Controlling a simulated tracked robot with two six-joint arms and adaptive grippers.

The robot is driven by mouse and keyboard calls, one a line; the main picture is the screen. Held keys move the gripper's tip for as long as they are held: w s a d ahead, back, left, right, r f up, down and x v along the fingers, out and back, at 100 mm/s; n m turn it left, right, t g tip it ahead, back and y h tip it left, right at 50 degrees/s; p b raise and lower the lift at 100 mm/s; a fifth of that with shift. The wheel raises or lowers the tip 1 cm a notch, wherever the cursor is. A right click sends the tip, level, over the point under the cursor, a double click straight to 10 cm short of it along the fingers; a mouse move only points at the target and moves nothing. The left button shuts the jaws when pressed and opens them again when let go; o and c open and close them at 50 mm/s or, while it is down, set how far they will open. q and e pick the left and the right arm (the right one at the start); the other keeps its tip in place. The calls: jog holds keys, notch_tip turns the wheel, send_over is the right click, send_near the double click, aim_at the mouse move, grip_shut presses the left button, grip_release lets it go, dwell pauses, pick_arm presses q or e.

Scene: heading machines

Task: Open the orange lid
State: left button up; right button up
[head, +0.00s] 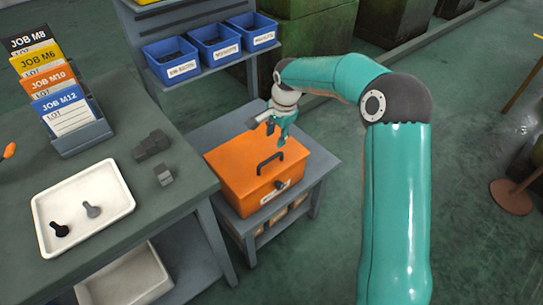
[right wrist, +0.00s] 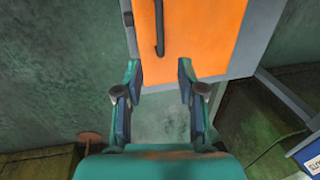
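The orange lid (head: 240,160) closes the top of an orange box on a low grey stand, with a dark bar handle (head: 270,162) on it. The lid looks shut. My right gripper (head: 282,142) hangs above the lid, near its back edge and the handle. In the right wrist view the gripper (right wrist: 160,75) is open and empty. The fingers stand apart over the lid's edge (right wrist: 205,40), and the dark handle (right wrist: 159,28) lies beyond the fingertips, roughly in line with the gap. My left gripper is in neither view.
A workbench (head: 170,205) on the left holds a white tray (head: 125,207) with two bolts, dark metal blocks (head: 152,145) and a job card rack (head: 80,138). Blue bins (head: 172,60) stand on a shelf behind. Open floor (head: 330,215) lies right of the stand.

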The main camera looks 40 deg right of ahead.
aim_at(270, 159)
jog(key=f, duration=0.3)
jog(key=w+f, duration=0.1)
jog(key=f, duration=0.3)
jog(key=w+f, duration=0.1)
jog(key=f, duration=0.3)
jog(key=shift+w+a+f, duration=0.1)
jog(key=shift+f, duration=0.1)
jog(key=shift+c, duration=0.2)
grip_shut()
